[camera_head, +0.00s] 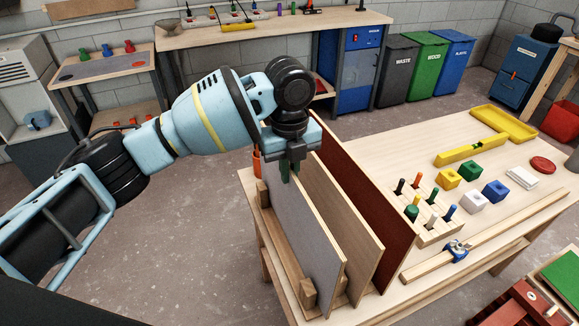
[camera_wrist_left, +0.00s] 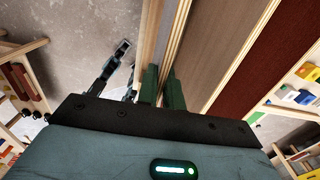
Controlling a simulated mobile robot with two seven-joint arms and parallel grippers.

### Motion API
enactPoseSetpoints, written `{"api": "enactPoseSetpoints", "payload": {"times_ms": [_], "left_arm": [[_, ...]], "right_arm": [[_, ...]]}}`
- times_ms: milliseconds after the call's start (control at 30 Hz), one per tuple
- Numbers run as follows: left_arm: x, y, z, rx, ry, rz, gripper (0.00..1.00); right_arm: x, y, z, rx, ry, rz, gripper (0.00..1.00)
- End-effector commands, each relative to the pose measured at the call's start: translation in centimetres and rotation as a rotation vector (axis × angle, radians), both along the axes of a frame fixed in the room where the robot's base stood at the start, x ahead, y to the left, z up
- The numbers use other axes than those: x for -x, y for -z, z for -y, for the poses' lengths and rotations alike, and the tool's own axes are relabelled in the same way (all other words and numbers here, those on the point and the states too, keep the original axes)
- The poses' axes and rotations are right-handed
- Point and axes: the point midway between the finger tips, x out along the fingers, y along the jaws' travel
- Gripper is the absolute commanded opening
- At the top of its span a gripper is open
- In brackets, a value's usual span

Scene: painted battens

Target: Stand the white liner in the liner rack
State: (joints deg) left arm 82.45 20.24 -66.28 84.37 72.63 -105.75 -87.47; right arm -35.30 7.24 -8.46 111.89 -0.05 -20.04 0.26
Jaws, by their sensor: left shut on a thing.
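The white liner (camera_head: 292,222), a pale grey-white panel with a light wood edge, stands nearly upright at the left end of the workbench. My left gripper (camera_head: 287,172) is above its far upper corner and shut on its top edge. In the left wrist view, the green fingers (camera_wrist_left: 162,90) close around a panel edge. The liner rack shows as wooden blocks (camera_head: 307,292) beside the liner's lower edge. Whether the liner's bottom is seated there is hidden. My right gripper is not in view.
A plain wood panel (camera_head: 343,225) and a dark red panel (camera_head: 372,200) stand close to the liner's right. A pegged block (camera_head: 425,217), coloured cubes (camera_head: 472,201) and a long batten (camera_head: 490,235) lie further right. Floor left of the bench is clear.

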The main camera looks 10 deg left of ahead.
Motion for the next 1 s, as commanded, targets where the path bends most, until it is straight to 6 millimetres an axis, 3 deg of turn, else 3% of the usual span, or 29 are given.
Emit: {"api": "enactPoseSetpoints", "payload": {"times_ms": [733,767,900,1000], "left_arm": [[0.0,1.3,0.0,0.001,0.000,0.002,0.00],[0.0,1.3,0.0,0.001,0.000,0.003,0.11],[0.0,1.3,0.0,0.001,0.000,0.003,0.29],[0.0,1.3,0.0,0.000,0.000,0.001,0.34]], "right_arm": [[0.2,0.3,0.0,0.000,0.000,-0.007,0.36],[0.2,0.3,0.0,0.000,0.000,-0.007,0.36],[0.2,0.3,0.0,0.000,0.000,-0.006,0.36],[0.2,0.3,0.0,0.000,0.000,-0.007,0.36]]}}
